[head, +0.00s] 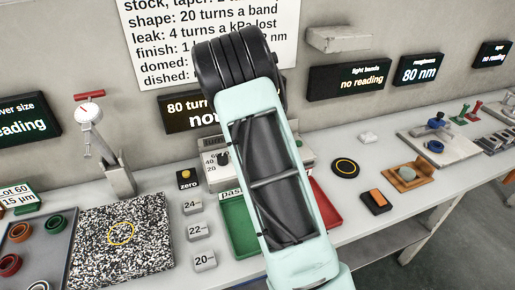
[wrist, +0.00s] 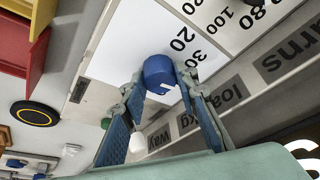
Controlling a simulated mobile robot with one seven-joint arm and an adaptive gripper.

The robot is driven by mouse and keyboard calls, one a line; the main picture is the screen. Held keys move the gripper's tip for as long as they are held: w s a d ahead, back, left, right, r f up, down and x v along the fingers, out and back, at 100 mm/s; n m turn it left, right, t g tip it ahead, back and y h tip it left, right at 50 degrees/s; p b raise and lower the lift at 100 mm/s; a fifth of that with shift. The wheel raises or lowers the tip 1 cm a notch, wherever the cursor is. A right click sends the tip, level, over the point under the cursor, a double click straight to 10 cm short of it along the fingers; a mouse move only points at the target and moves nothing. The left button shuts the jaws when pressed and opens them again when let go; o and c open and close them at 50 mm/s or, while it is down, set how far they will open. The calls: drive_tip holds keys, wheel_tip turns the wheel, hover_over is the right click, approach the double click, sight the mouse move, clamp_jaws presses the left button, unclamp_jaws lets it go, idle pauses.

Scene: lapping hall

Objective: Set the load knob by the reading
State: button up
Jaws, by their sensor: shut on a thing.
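In the wrist view the blue load knob (wrist: 158,72) stands on a white panel with a scale; 20 and 30 are printed beside it. A small white mark shows on the knob; I cannot tell exactly which number it points to. My gripper (wrist: 161,96) is shut on the knob, one finger on each side. A "load kg" label (wrist: 222,98) lies to the right. In the head view my arm hides the gripper and the knob. The roughness display (head: 419,69) reads 80 nm; the light bands display (head: 362,79) reads "no reading".
The machine's dial panel (head: 216,145) is partly behind my arm. A green tray (head: 236,222) and red tray (head: 326,203) flank the arm. Weights marked 24, 22 and 20 (head: 205,260) stand left, beside a speckled plate (head: 122,240). A black puck (head: 345,168) lies right.

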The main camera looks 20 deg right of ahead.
drive_tip(key=shift+m, duration=0.6)
drive_tip(key=o, duration=1.2)
drive_tip(key=shift+c, duration=0.2)
drive_tip(key=shift+a+r, duration=0.1)
drive_tip(key=v, duration=1.2)
drive_tip(key=shift+w, duration=0.25)
drive_tip(key=shift+a, duration=0.1)
